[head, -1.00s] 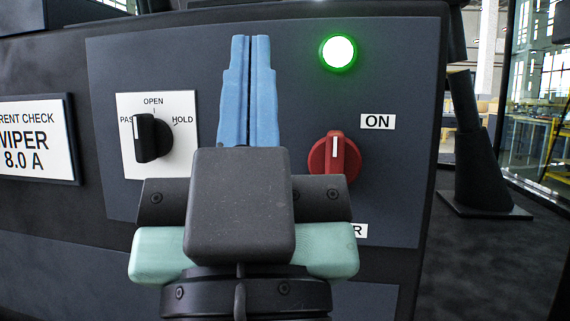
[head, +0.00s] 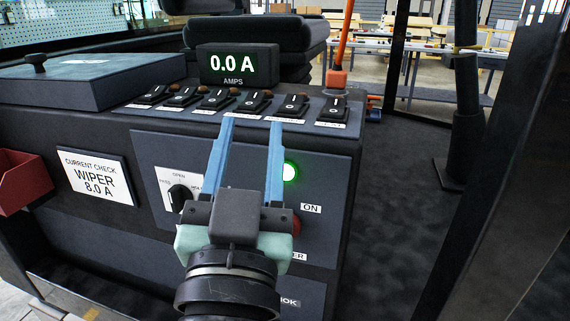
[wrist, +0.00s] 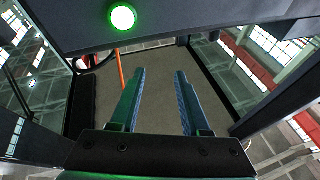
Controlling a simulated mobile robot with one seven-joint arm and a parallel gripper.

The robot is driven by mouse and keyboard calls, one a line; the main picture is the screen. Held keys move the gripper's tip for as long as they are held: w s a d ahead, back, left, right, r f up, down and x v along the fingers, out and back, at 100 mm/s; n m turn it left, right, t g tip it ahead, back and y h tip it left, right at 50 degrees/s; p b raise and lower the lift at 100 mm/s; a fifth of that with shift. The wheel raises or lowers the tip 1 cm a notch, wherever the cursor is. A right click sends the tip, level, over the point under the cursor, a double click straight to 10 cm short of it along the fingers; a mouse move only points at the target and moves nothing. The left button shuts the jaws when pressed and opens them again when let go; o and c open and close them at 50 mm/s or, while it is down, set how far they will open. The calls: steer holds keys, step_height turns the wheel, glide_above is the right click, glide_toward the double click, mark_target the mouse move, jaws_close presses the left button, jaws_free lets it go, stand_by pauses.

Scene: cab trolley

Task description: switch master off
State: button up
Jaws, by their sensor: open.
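The red master knob (head: 297,225) is on the dark front panel (head: 335,180), mostly hidden behind my gripper, so its pointer does not show now. An ON label (head: 311,209) is to its right, and a partly covered label ending in "ER" (head: 299,256) is below it. The green lamp (head: 290,171) above the knob is lit; it also shows in the wrist view (wrist: 122,17). My gripper (head: 251,122) is open and empty, its blue fingers apart and pointing up in front of the panel. The fingers (wrist: 160,75) are also apart in the wrist view, which does not show the knob.
A black selector (head: 180,197) is left of my gripper. Several rocker switches (head: 255,102) line the panel's top, under a display (head: 237,64) reading 0.0 A. A wiper current card (head: 97,177) and a red bin (head: 22,180) are at left. Open floor (head: 400,200) is to the right.

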steer(key=s+a+f+m+g+h+p, duration=0.1)
steer(key=s+f+g+h+p, duration=0.45)
steer(key=p, duration=2.25)
steer(key=w+d+f+g+y+p, duration=0.2)
steer(key=w+d+f+g, duration=0.1)
steer(key=w+f+g, duration=0.1)
steer(key=shift+w+d+f, duration=0.2)
steer(key=shift+w+f, duration=0.7)
steer(key=shift+y, duration=0.25)
jaws_close()
